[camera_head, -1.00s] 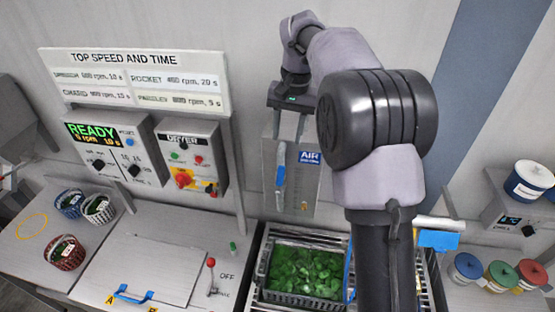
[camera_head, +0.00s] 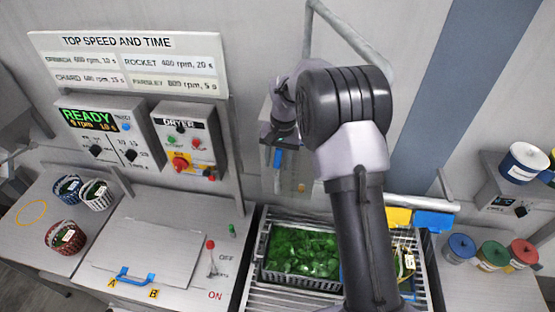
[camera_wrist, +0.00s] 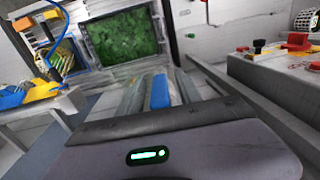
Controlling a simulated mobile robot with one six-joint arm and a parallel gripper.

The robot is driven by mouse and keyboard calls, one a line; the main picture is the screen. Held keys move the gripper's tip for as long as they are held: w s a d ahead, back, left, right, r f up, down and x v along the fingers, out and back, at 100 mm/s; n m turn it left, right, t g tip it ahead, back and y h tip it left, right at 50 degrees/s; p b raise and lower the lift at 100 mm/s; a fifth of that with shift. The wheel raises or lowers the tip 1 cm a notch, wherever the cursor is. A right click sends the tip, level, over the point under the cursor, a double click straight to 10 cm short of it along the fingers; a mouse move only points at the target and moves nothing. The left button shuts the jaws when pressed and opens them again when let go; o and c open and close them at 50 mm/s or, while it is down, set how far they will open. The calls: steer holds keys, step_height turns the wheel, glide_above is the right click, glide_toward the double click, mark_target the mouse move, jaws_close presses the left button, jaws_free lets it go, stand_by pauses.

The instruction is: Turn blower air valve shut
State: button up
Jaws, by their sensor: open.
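The blue air valve handle (camera_head: 278,158) stands upright on the grey wall box, just below my gripper (camera_head: 277,148) in the head view. In the wrist view the blue handle (camera_wrist: 160,92) lies between the two fingers of my gripper (camera_wrist: 158,88), which are open with a gap showing beside it. I cannot tell whether either finger touches it. My arm and gripper hide the upper part of the box and its AIR label.
A basket of greens (camera_head: 262,272) sits on the rack below. The dryer panel (camera_head: 188,143) and READY panel (camera_head: 108,133) are at left. A lidded steel unit with a blue handle (camera_head: 133,277) and colored tubs (camera_head: 492,254) flank the rack.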

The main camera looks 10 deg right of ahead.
jaws_close()
stand_by(1.4)
